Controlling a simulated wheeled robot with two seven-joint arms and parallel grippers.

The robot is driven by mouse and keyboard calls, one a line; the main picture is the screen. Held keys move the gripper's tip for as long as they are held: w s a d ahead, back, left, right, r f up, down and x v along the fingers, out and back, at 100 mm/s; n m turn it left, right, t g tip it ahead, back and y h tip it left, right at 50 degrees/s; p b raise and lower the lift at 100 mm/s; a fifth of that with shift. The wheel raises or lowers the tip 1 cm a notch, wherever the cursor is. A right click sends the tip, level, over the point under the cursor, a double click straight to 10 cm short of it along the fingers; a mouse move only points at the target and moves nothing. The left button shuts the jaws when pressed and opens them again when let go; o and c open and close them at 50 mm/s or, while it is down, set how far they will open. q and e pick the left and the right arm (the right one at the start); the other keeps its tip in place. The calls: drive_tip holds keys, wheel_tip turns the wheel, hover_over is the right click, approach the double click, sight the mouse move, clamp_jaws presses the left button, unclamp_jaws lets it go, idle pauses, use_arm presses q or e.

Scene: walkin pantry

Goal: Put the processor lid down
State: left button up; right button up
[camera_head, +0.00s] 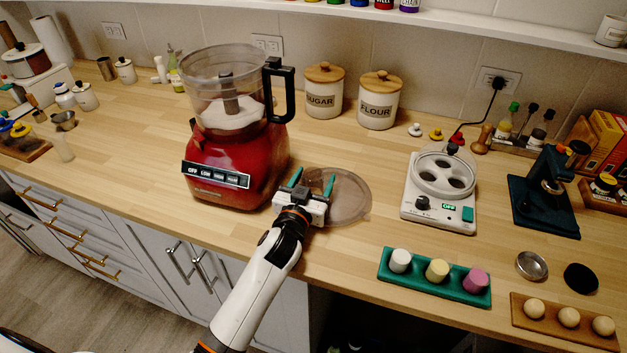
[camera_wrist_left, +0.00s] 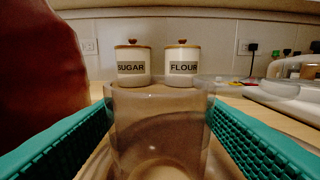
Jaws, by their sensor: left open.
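The processor lid (camera_head: 352,203) is a see-through brownish disc lying on the wooden counter, right of the red food processor (camera_head: 230,165). The processor's clear bowl is open at the top and has a black handle. My left gripper (camera_head: 312,181) is open, low over the near left part of the lid. In the left wrist view the lid's clear upright tube (camera_wrist_left: 160,125) stands between the two teal fingers, with gaps seeming to show at both sides. The gripper hides part of the lid in the head view. My right gripper is not in view.
Sugar (camera_head: 324,92) and flour (camera_head: 379,101) canisters stand behind the lid. A white egg-cooker-like appliance (camera_head: 440,190) stands to its right. A green tray (camera_head: 433,279) with coloured pieces lies at the front right. Bare counter lies between lid and appliance.

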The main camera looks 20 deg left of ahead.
use_arm(q)
drive_tip(key=shift+r, duration=0.1)
drive_tip(key=s+b, duration=0.1)
drive_tip(key=s, duration=1)
drive_tip(key=shift+a, duration=0.2)
drive_tip(key=shift+s, duration=0.55)
